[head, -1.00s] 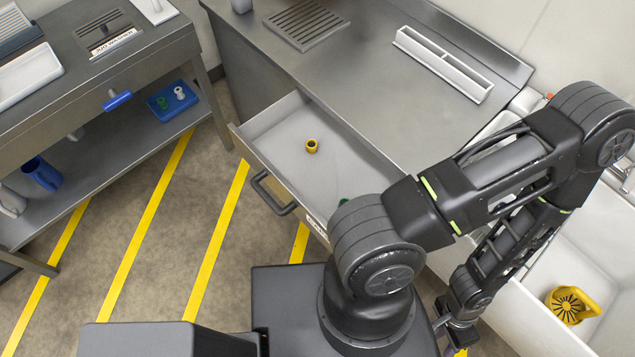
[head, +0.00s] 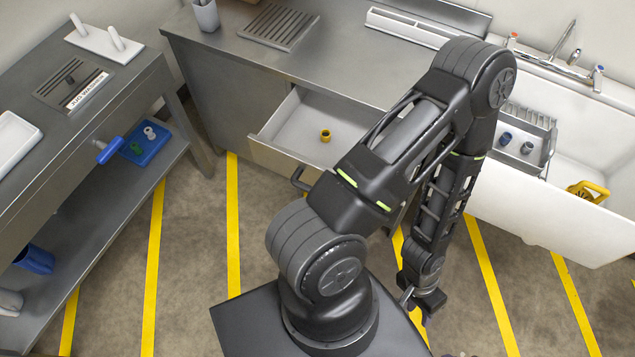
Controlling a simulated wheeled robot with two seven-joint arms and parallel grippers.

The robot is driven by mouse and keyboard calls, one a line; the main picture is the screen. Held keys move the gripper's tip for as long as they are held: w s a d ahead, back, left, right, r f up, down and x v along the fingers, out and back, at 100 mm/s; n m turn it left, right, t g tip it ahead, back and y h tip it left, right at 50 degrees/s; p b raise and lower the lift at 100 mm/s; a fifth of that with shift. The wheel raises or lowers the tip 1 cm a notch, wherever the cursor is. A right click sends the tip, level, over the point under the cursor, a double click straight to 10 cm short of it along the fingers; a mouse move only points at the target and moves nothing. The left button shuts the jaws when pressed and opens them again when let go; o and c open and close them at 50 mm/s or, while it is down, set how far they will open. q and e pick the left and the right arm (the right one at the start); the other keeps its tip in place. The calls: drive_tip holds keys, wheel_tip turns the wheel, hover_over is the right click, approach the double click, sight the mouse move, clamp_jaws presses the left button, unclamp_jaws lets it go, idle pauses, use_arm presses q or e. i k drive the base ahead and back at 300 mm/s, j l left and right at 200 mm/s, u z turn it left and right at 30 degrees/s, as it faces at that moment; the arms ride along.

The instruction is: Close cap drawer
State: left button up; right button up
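The cap drawer (head: 290,131) is pulled open from the steel counter. A yellow cap (head: 326,136) lies inside it. The drawer's dark handle (head: 299,181) shows at the left of its front; my arm hides the right part of the drawer. My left gripper (head: 424,304) hangs low over the floor, in front and to the right of the drawer, clear of the handle. Its fingers are small and dark, and I cannot tell whether they are open. My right gripper is not in view.
A steel cart (head: 120,110) stands at the left, with a blue tray (head: 148,146) on its lower shelf. A sink (head: 540,215) with a yellow item (head: 587,192) is at the right. Yellow-striped floor (head: 195,240) is clear between cart and counter.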

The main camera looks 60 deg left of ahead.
sight(290, 145)
drive_tip(key=u, duration=3.25)
drive_tip(key=k+l, duration=0.2)
drive_tip(key=l, duration=0.15)
drive_tip(key=k+l, duration=0.15)
drive_tip(key=l, duration=0.2)
drive_tip(key=k+l, duration=0.2)
drive_tip(key=l, duration=0.15)
drive_tip(key=i+l, duration=0.15)
drive_tip(key=l, duration=0.1)
